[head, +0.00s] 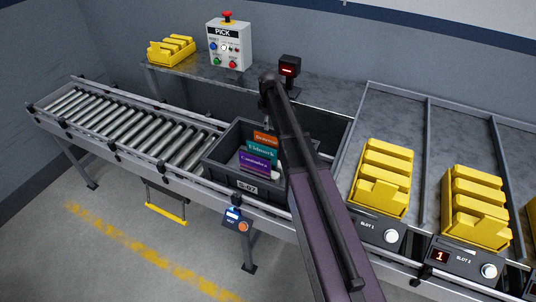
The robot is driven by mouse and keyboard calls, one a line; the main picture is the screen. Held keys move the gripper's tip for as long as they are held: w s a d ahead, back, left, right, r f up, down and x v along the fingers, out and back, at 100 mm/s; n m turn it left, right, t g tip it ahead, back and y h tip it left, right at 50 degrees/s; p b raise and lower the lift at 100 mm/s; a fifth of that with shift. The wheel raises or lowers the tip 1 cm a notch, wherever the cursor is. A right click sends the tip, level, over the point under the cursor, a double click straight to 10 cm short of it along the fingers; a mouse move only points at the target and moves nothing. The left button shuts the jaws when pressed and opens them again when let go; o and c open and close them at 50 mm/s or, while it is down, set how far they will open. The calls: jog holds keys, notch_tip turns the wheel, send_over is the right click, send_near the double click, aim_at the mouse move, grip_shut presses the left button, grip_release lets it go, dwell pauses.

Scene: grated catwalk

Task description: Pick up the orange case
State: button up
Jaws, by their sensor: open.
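The orange case (265,138) stands upright at the back of a row in the dark grey bin (247,186) labelled S-07. A teal case (261,152) and a purple case (255,165) stand in front of it, close together. Their right ends are close to my arm in the picture. My arm crosses from the lower right up to a joint above the bin. My gripper (267,117) is mostly hidden behind the arm; only a small dark part shows above the orange case. It is open, and I cannot tell how far above the case it is.
The bin sits on the conveyor (130,125), whose rollers are bare to the left. Behind it, a shelf (190,80) carries a yellow bin stack (171,50), a PICK control box (229,45) and a red-lit scanner (290,68). Yellow bins (381,180) stand in slots at right.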

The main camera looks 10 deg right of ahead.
aim_at(269, 134)
jog(key=shift+f+b, duration=1.4)
jog(key=shift+f, duration=0.25)
jog(key=shift+f, duration=0.1)
jog(key=shift+w+f+b, duration=0.15)
jog(key=shift+f+b, duration=2.4)
jog(key=shift+b, duration=0.05)
grip_shut()
